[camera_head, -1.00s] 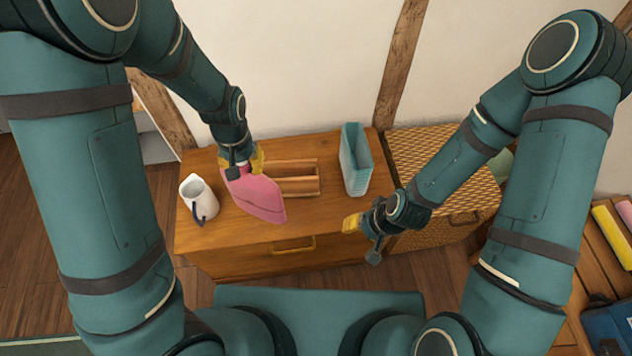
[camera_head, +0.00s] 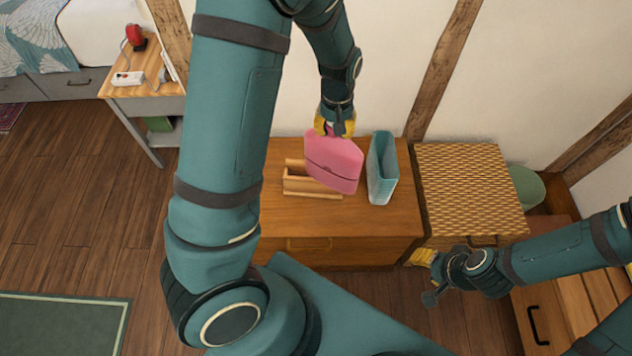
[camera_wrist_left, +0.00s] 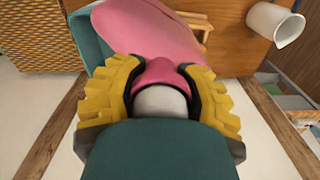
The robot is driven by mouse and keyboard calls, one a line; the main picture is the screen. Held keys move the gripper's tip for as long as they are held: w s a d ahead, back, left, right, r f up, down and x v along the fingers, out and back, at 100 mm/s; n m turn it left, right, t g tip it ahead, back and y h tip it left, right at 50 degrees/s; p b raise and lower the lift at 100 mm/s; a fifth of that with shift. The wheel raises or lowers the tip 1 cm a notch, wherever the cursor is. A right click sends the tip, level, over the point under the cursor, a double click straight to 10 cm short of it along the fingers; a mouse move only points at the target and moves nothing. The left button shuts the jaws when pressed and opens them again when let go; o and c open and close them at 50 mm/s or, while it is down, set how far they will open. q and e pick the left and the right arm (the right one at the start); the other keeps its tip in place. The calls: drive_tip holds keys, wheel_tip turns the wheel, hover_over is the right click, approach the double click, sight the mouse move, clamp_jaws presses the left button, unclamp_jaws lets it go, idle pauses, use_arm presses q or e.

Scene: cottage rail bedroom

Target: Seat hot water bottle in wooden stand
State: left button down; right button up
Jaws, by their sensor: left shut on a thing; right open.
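The pink hot water bottle (camera_head: 334,162) hangs from my left gripper (camera_head: 337,124), which is shut on its neck. In the left wrist view the yellow fingers (camera_wrist_left: 158,95) close around the neck, and the pink body (camera_wrist_left: 150,38) extends beyond them. The wooden stand (camera_head: 312,194) sits on the dresser, partly hidden behind the bottle. The bottle overlaps the stand's right part in the head view; I cannot tell whether they touch. My right gripper (camera_head: 424,270) is open and empty, in front of the wicker chest and away from the stand.
A teal open container (camera_head: 382,170) stands just right of the bottle on the wooden dresser (camera_head: 385,225). A wicker chest (camera_head: 468,185) is at its right. A white jug (camera_wrist_left: 275,22) shows in the left wrist view. My left arm hides the dresser's left side.

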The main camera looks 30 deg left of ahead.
use_arm(q)
drive_tip(key=w+a+r+n+p, duration=0.1)
drive_tip(key=w+a+r+n, duration=0.3)
drive_tip(key=a, duration=0.4)
wheel_tip(320, 180, down, 18)
drive_tip(key=n+b, duration=0.1)
drive_tip(key=b, duration=0.2)
drive_tip(key=shift+s+r, duration=0.15)
drive_tip(key=shift+s, duration=0.15)
drive_tip(key=shift+c, duration=2.3)
unclamp_jaws()
drive_tip(key=shift+f, duration=0.2)
